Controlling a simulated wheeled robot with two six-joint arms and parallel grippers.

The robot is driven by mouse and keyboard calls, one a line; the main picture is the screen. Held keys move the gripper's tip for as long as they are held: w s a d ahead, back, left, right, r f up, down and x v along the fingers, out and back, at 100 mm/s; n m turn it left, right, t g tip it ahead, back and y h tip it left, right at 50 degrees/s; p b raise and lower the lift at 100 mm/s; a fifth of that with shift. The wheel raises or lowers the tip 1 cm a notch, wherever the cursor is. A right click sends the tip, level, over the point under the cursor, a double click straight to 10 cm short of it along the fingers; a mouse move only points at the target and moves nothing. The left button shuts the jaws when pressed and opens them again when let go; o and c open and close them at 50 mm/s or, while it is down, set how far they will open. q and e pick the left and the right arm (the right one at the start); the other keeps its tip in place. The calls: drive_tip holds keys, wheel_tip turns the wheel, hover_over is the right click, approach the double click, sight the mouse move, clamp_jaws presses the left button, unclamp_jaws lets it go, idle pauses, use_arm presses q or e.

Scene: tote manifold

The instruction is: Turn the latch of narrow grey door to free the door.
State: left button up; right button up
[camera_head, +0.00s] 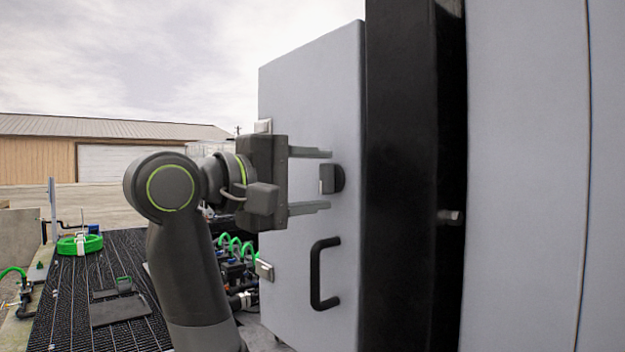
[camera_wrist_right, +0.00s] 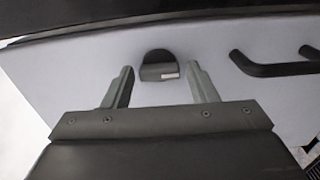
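The narrow grey door (camera_head: 305,95) stands upright in the middle of the head view. Its dark latch (camera_head: 331,179) sits near the door's right edge, above a black handle (camera_head: 325,274). My right gripper (camera_head: 328,180) is open, its two fingers apart and pointing at the latch, one above it and one below. In the right wrist view the latch (camera_wrist_right: 159,66) lies between and just beyond the open fingertips (camera_wrist_right: 162,72). I see no clear contact between the fingers and the latch. The handle (camera_wrist_right: 270,66) is to the right there. My left gripper is not in view.
A black post (camera_head: 412,180) and a wide grey panel (camera_head: 525,180) stand right of the door. Hinges (camera_head: 264,270) show on the door's left edge. Left are a black grating (camera_head: 75,320), a green hose coil (camera_head: 80,244) and pipework with green hoses (camera_head: 235,255).

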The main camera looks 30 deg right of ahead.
drive_tip(key=shift+o, duration=0.6)
drive_tip(key=shift+a, duration=0.1)
drive_tip(key=shift+a, duration=0.25)
drive_tip(key=s+a+b, duration=0.1)
drive_tip(key=a+b, duration=0.2)
drive_tip(key=a, duration=1.3)
drive_tip(key=shift+s+a+b, duration=0.2)
drive_tip(key=shift+a+b, duration=0.15)
drive_tip(key=shift+b, duration=0.05)
